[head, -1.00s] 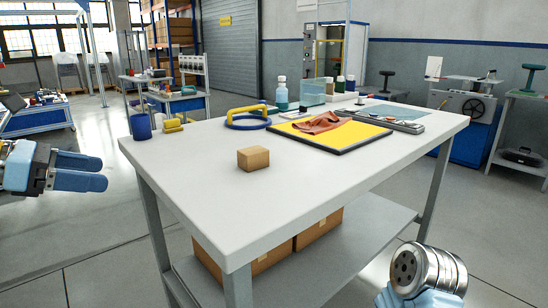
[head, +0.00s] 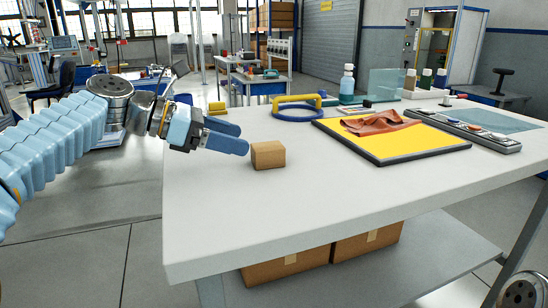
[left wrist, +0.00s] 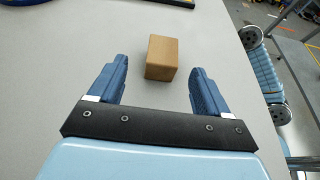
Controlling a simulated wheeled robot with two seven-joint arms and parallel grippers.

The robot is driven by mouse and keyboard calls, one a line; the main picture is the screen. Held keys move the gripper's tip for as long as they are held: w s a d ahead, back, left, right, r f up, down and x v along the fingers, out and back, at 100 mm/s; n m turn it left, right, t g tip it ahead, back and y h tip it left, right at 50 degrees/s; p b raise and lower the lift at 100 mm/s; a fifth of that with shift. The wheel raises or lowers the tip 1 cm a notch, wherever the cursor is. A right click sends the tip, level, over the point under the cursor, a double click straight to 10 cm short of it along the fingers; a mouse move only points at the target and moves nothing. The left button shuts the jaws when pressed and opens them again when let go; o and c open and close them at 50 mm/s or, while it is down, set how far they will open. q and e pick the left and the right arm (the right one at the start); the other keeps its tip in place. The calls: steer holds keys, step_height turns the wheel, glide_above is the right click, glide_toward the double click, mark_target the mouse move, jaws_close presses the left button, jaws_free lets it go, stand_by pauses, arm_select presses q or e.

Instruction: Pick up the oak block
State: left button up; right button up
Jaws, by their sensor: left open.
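The oak block (head: 268,155) is a small tan-brown cube resting on the white table, near its left part. It also shows in the left wrist view (left wrist: 161,58), a little beyond the fingertips and lined up between them. My left gripper (head: 242,138) is open and empty, just left of the block in the head view, with its blue fingers pointing at it. In the left wrist view the two fingers (left wrist: 158,75) stand apart, wider than the block. My right gripper does not show; only a bit of my right arm is at the bottom right corner of the head view.
The white table (head: 330,205) is clear in front of the block. Behind it are a blue ring with a yellow handle (head: 297,108), a yellow board (head: 400,143) with a reddish-brown cloth (head: 378,123), and several bottles. Cardboard boxes (head: 290,265) sit on the lower shelf.

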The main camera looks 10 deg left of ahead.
mark_target(257, 146)
arm_select(q)
steer(key=x, duration=0.3)
steer(key=shift+d+f, duration=0.1)
steer(key=shift+d, duration=0.05)
steer(key=b+x, duration=0.1)
steer(key=x, duration=0.4)
steer(key=shift+s+d+f, duration=0.1)
steer(key=shift+s, duration=0.05)
steer(key=c, duration=1.1)
